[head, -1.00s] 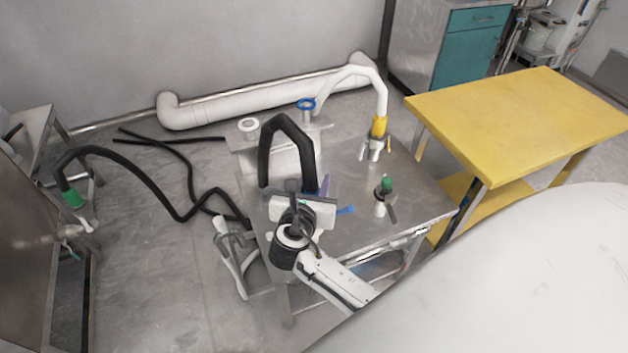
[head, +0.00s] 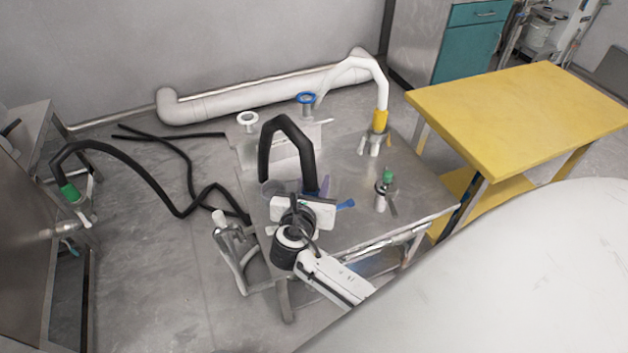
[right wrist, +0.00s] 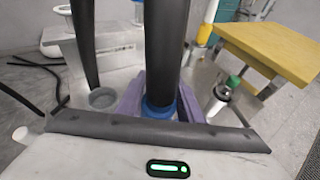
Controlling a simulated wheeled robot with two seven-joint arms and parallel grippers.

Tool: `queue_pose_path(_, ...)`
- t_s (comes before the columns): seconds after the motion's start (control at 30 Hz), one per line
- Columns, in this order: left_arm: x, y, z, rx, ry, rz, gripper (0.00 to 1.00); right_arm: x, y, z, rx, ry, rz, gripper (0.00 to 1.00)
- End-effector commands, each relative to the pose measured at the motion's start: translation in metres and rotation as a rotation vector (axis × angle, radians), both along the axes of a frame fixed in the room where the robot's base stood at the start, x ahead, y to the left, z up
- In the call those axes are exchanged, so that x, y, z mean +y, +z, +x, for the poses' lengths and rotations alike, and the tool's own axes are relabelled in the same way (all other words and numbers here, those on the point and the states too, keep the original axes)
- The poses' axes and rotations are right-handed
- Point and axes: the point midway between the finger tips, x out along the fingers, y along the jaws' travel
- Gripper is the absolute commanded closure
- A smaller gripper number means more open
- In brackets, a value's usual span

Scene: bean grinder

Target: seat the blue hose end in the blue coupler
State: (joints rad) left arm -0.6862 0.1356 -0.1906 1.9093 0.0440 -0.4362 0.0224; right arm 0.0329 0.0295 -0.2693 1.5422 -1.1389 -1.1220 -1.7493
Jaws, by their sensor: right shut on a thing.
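My right gripper (head: 311,189) is shut on the blue hose end (right wrist: 158,109), a blue collar on a thick black hose (head: 285,124). In the right wrist view its purple fingers (right wrist: 188,101) flank the collar, and the hose rises upright from it. In the head view the hose arches up and bends back down on the left. A blue lever (head: 345,205), which looks like part of the blue coupler, sticks out right of my gripper. The coupler's body is hidden behind the gripper, so I cannot tell whether hose end and coupler touch. My left gripper is not in view.
On the metal table (head: 420,205) stand a green-topped fitting (head: 387,178) and a yellow-collared white hose (head: 380,121). A blue ring (head: 306,98) and white ring (head: 247,118) are at the back. A grey cup (right wrist: 103,97) is left of the hose. A yellow table (head: 520,110) stands right.

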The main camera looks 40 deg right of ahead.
Motion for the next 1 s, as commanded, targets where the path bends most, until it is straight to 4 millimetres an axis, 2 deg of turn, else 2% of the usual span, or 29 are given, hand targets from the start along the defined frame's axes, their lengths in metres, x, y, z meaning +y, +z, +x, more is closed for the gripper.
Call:
queue_pose_path(0.6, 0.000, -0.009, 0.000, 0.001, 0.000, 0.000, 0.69, 0.000, -0.014, 0.001, -0.004, 0.001, -0.002, 1.00)
queue_pose_path(0.63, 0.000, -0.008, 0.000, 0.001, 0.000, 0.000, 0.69, 0.000, -0.013, 0.001, -0.004, 0.000, -0.001, 0.62)
queue_pose_path(0.73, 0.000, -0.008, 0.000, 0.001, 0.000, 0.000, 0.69, 0.000, -0.013, 0.001, -0.003, 0.001, -0.001, 0.45)
queue_pose_path(1.0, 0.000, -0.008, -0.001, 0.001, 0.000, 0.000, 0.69, 0.000, -0.015, -0.001, 0.002, -0.001, 0.001, 0.45)
